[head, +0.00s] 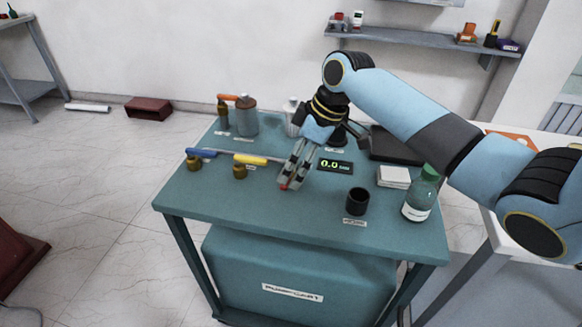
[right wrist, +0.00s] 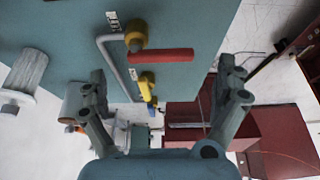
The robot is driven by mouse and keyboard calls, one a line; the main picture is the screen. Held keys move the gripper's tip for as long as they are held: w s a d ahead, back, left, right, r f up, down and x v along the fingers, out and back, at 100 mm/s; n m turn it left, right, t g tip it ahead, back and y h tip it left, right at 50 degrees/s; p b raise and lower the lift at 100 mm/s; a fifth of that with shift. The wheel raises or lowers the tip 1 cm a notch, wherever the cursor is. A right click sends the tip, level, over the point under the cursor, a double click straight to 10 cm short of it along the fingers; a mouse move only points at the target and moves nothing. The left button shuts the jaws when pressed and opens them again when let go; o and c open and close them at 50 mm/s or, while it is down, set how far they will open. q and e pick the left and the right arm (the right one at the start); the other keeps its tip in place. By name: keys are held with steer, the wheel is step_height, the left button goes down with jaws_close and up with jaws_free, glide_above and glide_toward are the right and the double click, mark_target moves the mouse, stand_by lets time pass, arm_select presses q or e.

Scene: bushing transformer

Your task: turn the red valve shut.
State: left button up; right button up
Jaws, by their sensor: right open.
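The red valve shows in the right wrist view as a brass body (right wrist: 136,36) with a red lever handle (right wrist: 162,56) pointing right in the picture. In the head view my right gripper hides most of it; only a small red bit (head: 284,187) shows at the fingertips. My right gripper (head: 291,186) is open over the front of the teal bench. In the right wrist view its two fingers (right wrist: 162,72) stand apart, with the red lever in the gap between them; I cannot tell whether they touch it. My left gripper is not in view.
A yellow-handled valve (head: 250,160) and a blue-handled valve (head: 200,154) stand left of my right gripper on the teal bench (head: 270,212). A display reading 0.0 (head: 335,165), a black cup (head: 357,203), a white box (head: 394,177) and a green bottle (head: 420,195) stand to its right.

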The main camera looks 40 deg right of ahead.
steer(key=shift+x, duration=1.65)
steer(key=shift+c, duration=0.4)
steer(key=shift+s, duration=0.1)
steer(key=c, duration=1.6)
